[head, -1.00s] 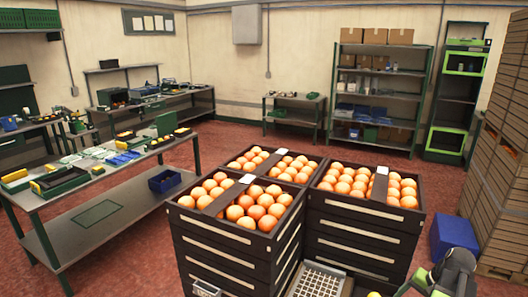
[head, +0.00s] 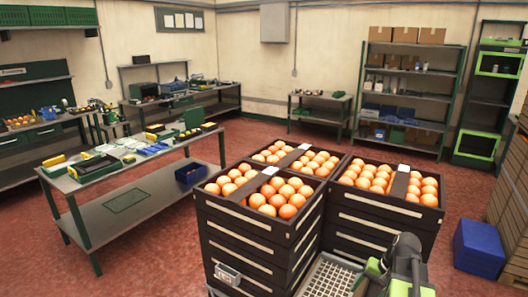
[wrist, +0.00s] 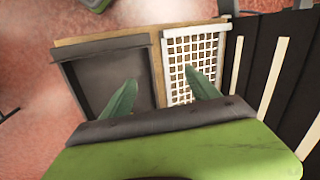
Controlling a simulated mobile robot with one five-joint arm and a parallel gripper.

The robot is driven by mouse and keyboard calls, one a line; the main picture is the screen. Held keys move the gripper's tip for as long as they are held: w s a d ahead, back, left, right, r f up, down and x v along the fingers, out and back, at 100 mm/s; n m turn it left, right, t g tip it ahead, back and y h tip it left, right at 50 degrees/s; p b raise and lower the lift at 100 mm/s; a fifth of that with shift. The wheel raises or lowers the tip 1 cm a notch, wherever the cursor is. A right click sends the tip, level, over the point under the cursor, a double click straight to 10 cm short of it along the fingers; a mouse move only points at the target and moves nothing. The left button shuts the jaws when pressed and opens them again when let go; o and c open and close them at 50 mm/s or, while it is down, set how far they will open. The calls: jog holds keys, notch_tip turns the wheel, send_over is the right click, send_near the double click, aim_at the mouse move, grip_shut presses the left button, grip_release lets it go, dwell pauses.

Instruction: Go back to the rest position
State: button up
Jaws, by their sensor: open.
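My gripper (wrist: 160,78) is open and empty in the wrist view, its two green fingers spread apart. Below it lie a dark shallow tray (wrist: 108,85) and a white grid (wrist: 194,48) side by side, with a tan strip between them. In the head view, part of my arm shows at the lower right, by the white grid (head: 330,278). My gripper's fingertips cannot be made out clearly there.
Dark crates of oranges (head: 258,225) stand close in front, with more stacked crates (head: 385,215) to their right. A blue bin (head: 478,248) is on the floor at right. A workbench (head: 120,212) stands at left. Red floor is open behind the crates.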

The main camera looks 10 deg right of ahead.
jog(key=a+f+n+g+h, duration=0.1)
jog(key=a+n, duration=0.5)
jog(key=a, duration=2)
jog(key=shift+w+a+n+g+h, duration=0.15)
jog(key=shift+w+n+g+h, duration=0.3)
jog(key=shift+h, duration=0.35)
jog(key=shift+w+d+f, duration=0.1)
jog(key=shift+d, duration=0.1)
jog(key=shift+c, duration=0.2)
